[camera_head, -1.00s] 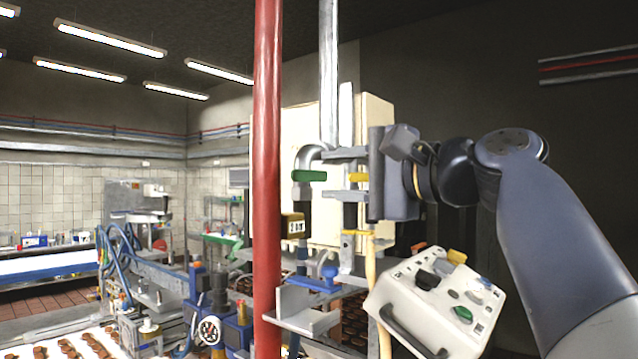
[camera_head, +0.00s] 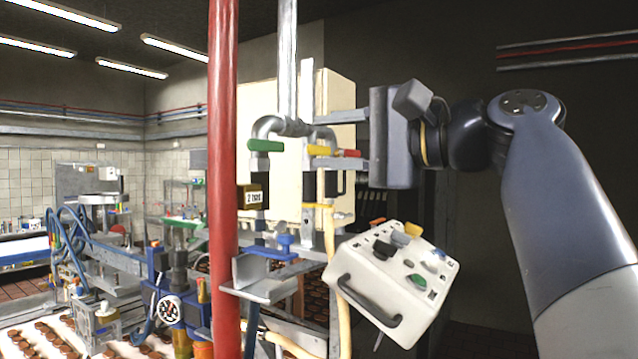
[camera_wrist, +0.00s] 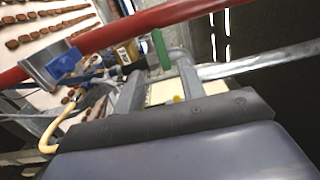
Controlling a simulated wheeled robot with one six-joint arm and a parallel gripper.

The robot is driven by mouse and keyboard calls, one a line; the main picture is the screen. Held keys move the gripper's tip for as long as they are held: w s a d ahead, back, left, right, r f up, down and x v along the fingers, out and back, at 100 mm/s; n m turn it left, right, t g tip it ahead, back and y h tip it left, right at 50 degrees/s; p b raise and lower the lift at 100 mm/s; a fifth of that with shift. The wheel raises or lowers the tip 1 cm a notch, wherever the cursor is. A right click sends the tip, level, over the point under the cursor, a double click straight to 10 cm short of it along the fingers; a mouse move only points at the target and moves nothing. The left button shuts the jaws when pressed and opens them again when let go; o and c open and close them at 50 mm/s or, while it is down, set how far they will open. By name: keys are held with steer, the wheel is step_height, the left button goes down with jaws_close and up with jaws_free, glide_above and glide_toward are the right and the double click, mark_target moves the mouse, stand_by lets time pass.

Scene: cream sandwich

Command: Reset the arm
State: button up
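My gripper (camera_head: 335,140) is at the centre right of the head view, on my raised grey arm. Its two fingers are apart, with nothing seen held between them. In the wrist view the fingers (camera_wrist: 157,75) also stand apart. Pipe valves with a green handle (camera_head: 265,146), a yellow handle (camera_head: 318,150) and a red handle (camera_head: 349,153) are at or just left of the fingers. Whether any finger touches a handle cannot be told. The green handle also shows in the wrist view (camera_wrist: 161,50).
A red vertical pole (camera_head: 222,200) stands left of the valves. A white control box (camera_head: 395,285) with buttons hangs below my gripper. A cream cabinet (camera_head: 340,92) is behind the pipes. Conveyor machinery (camera_head: 110,270) fills the lower left. The dark right side looks clear.

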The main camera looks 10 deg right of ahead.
mark_target(263, 145)
steer(key=p+x, duration=0.3)
steer(key=x, duration=0.7)
steer(key=shift+w+a, duration=0.25)
steer(key=shift+a, duration=0.05)
steer(key=shift+d, duration=0.1)
